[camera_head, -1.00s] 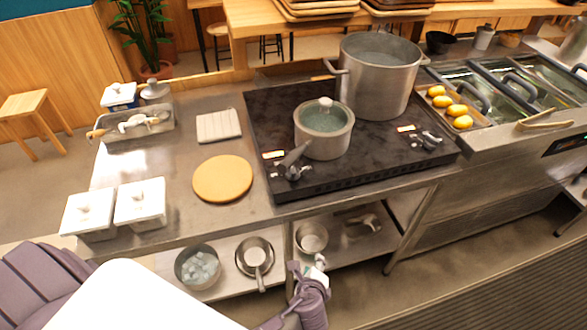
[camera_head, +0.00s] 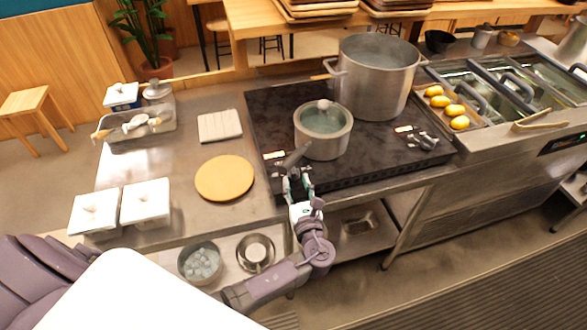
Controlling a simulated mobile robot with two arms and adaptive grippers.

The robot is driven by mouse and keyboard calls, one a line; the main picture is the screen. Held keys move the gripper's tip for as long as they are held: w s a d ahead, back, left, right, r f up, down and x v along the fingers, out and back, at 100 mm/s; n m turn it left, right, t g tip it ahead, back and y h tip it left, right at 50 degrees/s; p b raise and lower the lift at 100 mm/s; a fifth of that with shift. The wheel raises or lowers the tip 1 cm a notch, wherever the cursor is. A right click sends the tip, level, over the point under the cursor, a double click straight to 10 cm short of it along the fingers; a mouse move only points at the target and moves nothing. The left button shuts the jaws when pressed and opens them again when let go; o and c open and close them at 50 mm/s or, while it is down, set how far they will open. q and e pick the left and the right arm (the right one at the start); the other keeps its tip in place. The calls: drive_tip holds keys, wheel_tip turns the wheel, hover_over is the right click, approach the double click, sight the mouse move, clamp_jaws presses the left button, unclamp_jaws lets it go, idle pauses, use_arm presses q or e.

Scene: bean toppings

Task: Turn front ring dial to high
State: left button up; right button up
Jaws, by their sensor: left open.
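The black cooktop (camera_head: 270,115) holds two sets of dials on its front part. The front ring dial (camera_head: 296,157), a dark knob with a long lever, is at the left front, partly hidden by my left gripper. My left gripper (camera_head: 293,178) is open, right at this dial from the front side; I cannot tell whether its fingers touch the lever. A second dial group (camera_head: 424,140) sits at the right front. A small lidded pot (camera_head: 323,135) stands on the front ring, and a large steel pot (camera_head: 376,80) stands behind it. My right gripper is not in view.
A round wooden board (camera_head: 223,178), a light square mat (camera_head: 219,126) and white lidded containers (camera_head: 146,202) lie on the steel counter at left. Pans (camera_head: 255,252) sit on the shelf below. A tray of yellow items (camera_head: 455,109) stands at right.

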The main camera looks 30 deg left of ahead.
sight(294, 175)
use_arm(q)
drive_tip(key=shift+x, duration=2.2)
drive_tip(key=shift+c, duration=0.2)
clamp_jaws()
